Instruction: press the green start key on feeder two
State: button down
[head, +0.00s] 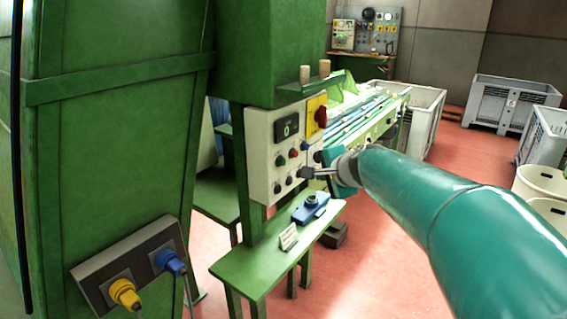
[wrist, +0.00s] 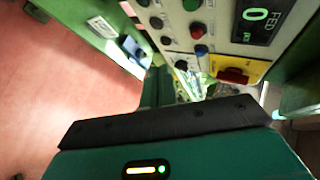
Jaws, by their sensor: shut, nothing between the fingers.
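The feeder's pale control panel (head: 262,150) (wrist: 225,38) stands on the green machine, its display (head: 287,128) (wrist: 257,15) lit with a green 0. The green key (wrist: 191,4) is at the top edge of the wrist view, beside a red key (wrist: 197,30) and a blue key (wrist: 201,50). In the head view this key (head: 281,160) looks dark, left of the red one. My gripper (head: 305,172) is shut and empty, its tips in front of the panel's lower right, right of and below the green key. Contact cannot be told. No feeder number is readable.
A red switch on a yellow plate (head: 317,112) is at the panel's upper right. A green bench (head: 245,268) below carries a blue device (head: 311,207) and a small white card (head: 289,237). Yellow and blue plugs (head: 124,294) sit at lower left. Red floor is open at right.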

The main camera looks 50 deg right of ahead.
jog(key=w, duration=0.7)
jog(key=shift+w+a, duration=0.35)
jog(key=shift+w, duration=0.15)
dwell(1.6)
jog(key=shift+w, duration=0.3)
jog(key=shift+w+a, duration=0.1)
jog(key=shift+w, duration=0.35)
dwell(0.5)
dwell(0.4)
jog(key=shift+s, duration=0.85)
jog(key=shift+s+d, duration=0.15)
jog(key=shift+s, duration=1.1)
jog(key=shift+s+d, duration=0.15)
jog(key=shift+s, duration=1.05)
